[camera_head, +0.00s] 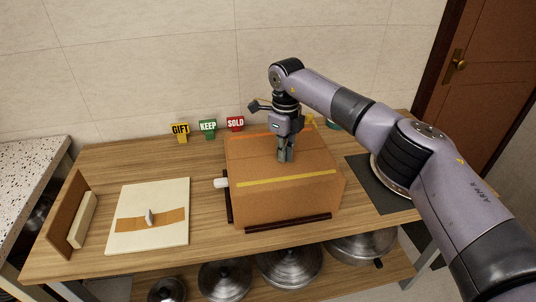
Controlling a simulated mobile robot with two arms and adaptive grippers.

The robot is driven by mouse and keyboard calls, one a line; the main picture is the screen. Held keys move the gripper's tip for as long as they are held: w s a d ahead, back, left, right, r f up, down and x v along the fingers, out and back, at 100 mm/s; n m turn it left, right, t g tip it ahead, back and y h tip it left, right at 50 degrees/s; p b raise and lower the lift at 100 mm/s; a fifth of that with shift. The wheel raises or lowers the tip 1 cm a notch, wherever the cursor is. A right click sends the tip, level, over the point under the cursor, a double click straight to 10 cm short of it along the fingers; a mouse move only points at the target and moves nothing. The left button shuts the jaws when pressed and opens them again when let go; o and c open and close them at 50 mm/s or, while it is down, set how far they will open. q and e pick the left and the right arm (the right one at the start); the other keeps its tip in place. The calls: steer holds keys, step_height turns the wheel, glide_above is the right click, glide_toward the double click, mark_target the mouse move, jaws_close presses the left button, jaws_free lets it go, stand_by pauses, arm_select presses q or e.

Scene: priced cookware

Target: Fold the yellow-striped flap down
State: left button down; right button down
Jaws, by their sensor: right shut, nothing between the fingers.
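A brown cardboard box (285,203) stands on the wooden table. The yellow-striped flap (258,183) lies about level along the near part of the box's top, its stripe running from left to right. An orange stripe (245,136) shows along the far part of the top. My right gripper (285,158) points down over the middle of the top, its fingers shut and empty. Its tips are at or just above the cardboard; I cannot tell whether they touch. It hides part of the top behind it. My left gripper is not in view.
Dark strips (288,223) lie along the box's base, and a white cylinder (221,183) is at its left side. GIFT (180,130), KEEP (208,127) and SOLD (235,124) signs stand behind. A pale board (150,200) lies left. Metal lids (290,266) sit below.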

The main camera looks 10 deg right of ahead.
mark_target(283, 164)
step_height(283, 164, up, 6)
steer(key=p, duration=0.3)
steer(key=shift+f, duration=0.15)
